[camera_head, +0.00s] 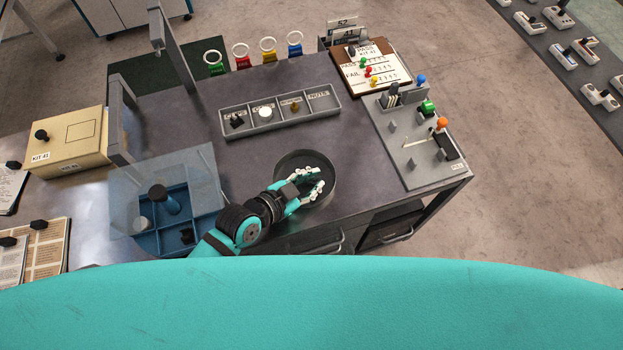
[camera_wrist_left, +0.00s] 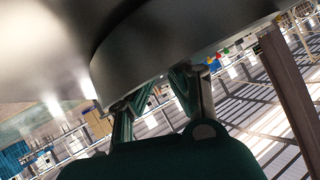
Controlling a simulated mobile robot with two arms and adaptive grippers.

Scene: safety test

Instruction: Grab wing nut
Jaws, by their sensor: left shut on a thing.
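In the head view, my left gripper (camera_head: 318,183) is at a dark round dish (camera_head: 331,168) near the table's front edge. Its fingers are some way apart and look closed on the dish. In the left wrist view, the dish's dark curved wall (camera_wrist_left: 150,50) fills the top and hides the tips of my green fingers (camera_wrist_left: 160,100). I cannot make out a wing nut at the gripper. A small brass-coloured piece (camera_head: 294,106) sits in the third compartment of the grey labelled tray (camera_head: 275,125); its shape is too small to confirm. My right gripper does not show.
A blue divided box (camera_head: 150,243) under a clear panel (camera_head: 190,172) stands left of my arm. A grey panel with coloured knobs (camera_head: 410,165) and a clipboard (camera_head: 390,62) are at the right. A beige kit box (camera_head: 88,135) is far left. The middle tabletop is clear.

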